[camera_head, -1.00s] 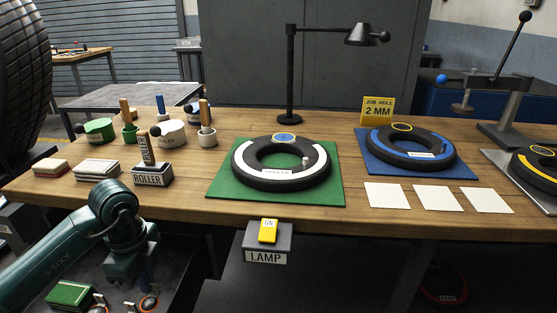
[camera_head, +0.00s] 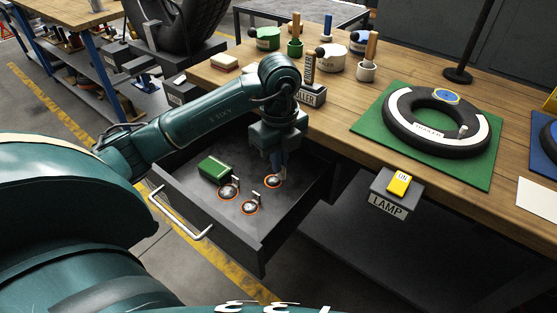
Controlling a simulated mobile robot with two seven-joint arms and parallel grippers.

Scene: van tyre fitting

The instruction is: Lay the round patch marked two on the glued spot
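Several orange-rimmed round patches with upright tabs lie in the open drawer: a left one (camera_head: 229,192), a front one (camera_head: 249,208) and a right one (camera_head: 272,181). Their numbers are too small to read. My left gripper (camera_head: 277,172) points down into the drawer at the right patch. Its fingers are close to that patch's tab, and I cannot tell whether they are shut on it. On the green mat (camera_head: 366,128) lies a black tyre ring (camera_head: 404,132) with a white band. My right gripper is out of view.
The drawer (camera_head: 262,238) also holds a green box (camera_head: 214,168). A lamp switch box (camera_head: 392,190) hangs at the bench's front edge. The roller stand (camera_head: 310,95), pots and a lamp post (camera_head: 470,45) stand on the bench. A blue mat is at the right edge.

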